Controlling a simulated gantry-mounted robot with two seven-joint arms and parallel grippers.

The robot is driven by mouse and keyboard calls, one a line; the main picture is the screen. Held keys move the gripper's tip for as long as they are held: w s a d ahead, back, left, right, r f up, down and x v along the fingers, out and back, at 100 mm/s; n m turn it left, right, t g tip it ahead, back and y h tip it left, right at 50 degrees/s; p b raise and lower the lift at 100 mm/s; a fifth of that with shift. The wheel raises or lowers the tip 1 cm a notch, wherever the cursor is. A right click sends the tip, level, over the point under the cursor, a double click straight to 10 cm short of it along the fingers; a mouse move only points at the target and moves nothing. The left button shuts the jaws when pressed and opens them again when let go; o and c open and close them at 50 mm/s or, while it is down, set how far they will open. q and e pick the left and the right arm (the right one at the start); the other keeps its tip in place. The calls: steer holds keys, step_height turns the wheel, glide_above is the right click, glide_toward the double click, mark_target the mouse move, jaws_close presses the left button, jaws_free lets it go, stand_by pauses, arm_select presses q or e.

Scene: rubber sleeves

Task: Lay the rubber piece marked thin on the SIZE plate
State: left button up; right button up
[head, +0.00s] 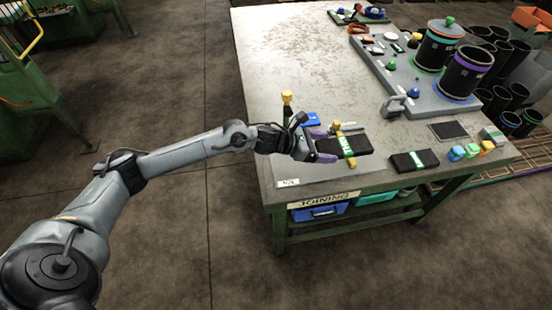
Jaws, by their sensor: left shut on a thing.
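My left gripper (322,146), with purple fingertips, is shut on a black rubber piece (358,144) with a green label band, at the front of the table. The label is too small to read surely. A second black rubber piece (402,164) with a green band lies to the right on the table, apart from the gripper. A flat dark rectangular plate (449,130) lies further right; I cannot read any SIZE mark on it. My right gripper is not in view.
The table (290,50) is largely bare at the back left. A grey board (425,98) with two big black cylinders stands at the right. Small coloured blocks (472,151) sit at the front right corner. A yellow-topped post (287,98) stands behind my gripper.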

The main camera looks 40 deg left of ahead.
arm_select(q)
glide_above(288, 162)
step_height(288, 162, down, 6)
steer(key=shift+f, duration=0.2)
steer(key=shift+f+b, duration=0.55)
steer(key=shift+f, duration=1.5)
steer(key=shift+f, duration=0.15)
steer(key=o, duration=1.1)
